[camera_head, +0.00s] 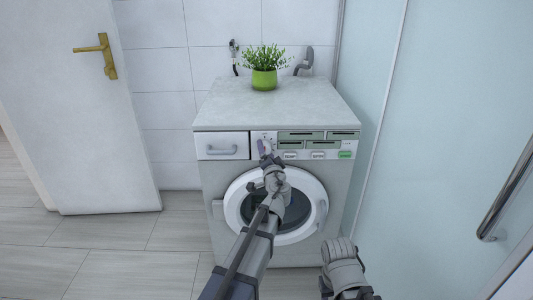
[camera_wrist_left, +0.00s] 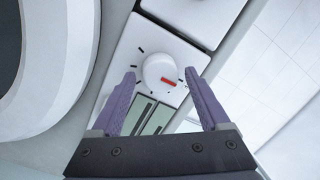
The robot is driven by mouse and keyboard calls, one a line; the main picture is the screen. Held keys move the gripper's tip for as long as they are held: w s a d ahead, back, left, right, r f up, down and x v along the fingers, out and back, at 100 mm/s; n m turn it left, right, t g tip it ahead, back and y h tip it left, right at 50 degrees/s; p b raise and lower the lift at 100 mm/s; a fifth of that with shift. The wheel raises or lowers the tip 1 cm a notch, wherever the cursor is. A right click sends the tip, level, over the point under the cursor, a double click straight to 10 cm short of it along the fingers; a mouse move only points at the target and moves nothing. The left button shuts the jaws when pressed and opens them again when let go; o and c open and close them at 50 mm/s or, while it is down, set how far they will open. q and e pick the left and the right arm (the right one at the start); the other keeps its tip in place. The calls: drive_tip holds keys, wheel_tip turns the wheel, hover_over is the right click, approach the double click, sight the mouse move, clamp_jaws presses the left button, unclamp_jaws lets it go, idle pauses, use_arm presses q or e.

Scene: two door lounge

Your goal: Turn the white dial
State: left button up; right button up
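The white dial (camera_wrist_left: 160,72) with a red mark shows in the left wrist view, on the washing machine's control panel, ringed by short black marks. My left gripper (camera_wrist_left: 160,95) is open, with its purple fingers on either side below the dial in that view; I cannot tell whether they touch it. In the head view my left gripper (camera_head: 266,150) is at the panel of the washing machine (camera_head: 215,180) and largely covers the dial. My right arm (camera_head: 343,262) shows low in front of the machine; its fingertips are not visible.
A green potted plant (camera_head: 264,78) stands on the machine's top. The detergent drawer (camera_head: 222,146) is left of the dial, and buttons (camera_head: 318,155) are right of it. A white door (camera_head: 75,150) is at left. A glass panel with a metal handle (camera_head: 505,190) is at right.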

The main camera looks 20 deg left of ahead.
use_arm(q)
clamp_jaws()
idle(0.4)
drive_tip(key=shift+f+m+t+b, duration=0.1)
drive_tip(key=shift+m+t+b, duration=0.35)
drive_tip(key=shift+m, duration=1.5)
drive_tip(key=shift+f+m+t+b, duration=0.1)
drive_tip(key=shift+m+b, duration=0.65)
drive_tip(key=shift+m, duration=1.2)
drive_tip(key=shift+o, duration=0.8)
unclamp_jaws()
